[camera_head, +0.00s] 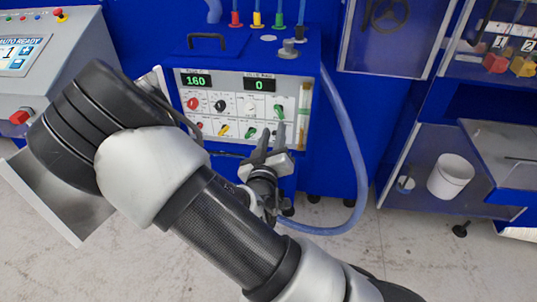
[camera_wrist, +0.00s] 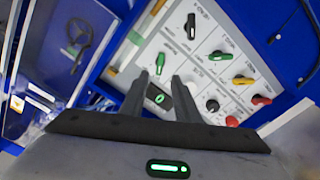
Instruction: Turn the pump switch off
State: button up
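The control panel (camera_head: 236,118) shows red, black and green knobs above a lower row of red, yellow, green and black knobs. I cannot read which is the pump switch. The upper right green knob (camera_head: 279,111) also shows in the wrist view (camera_wrist: 160,63), just beyond my fingertips. The lower green knob (camera_head: 251,132) is in the wrist view (camera_wrist: 220,56), to the right of my fingers. My gripper (camera_head: 270,137) is open and empty in front of the panel's right side. In the wrist view, its fingers (camera_wrist: 158,80) stand apart, partly hiding the display reading 0 (camera_wrist: 157,96).
A green display (camera_head: 196,81) reads 160. A blue hose (camera_head: 350,150) curves down right of the pump cabinet (camera_head: 300,65). A grey console (camera_head: 45,60) stands at left. A white bucket (camera_head: 450,176) is in a blue frame at right. The floor between is clear.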

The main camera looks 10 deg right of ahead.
jog(key=p+v, duration=0.4)
jog(key=v, duration=0.5)
jog(key=shift+p, duration=0.4)
jog(key=shift+w, duration=0.1)
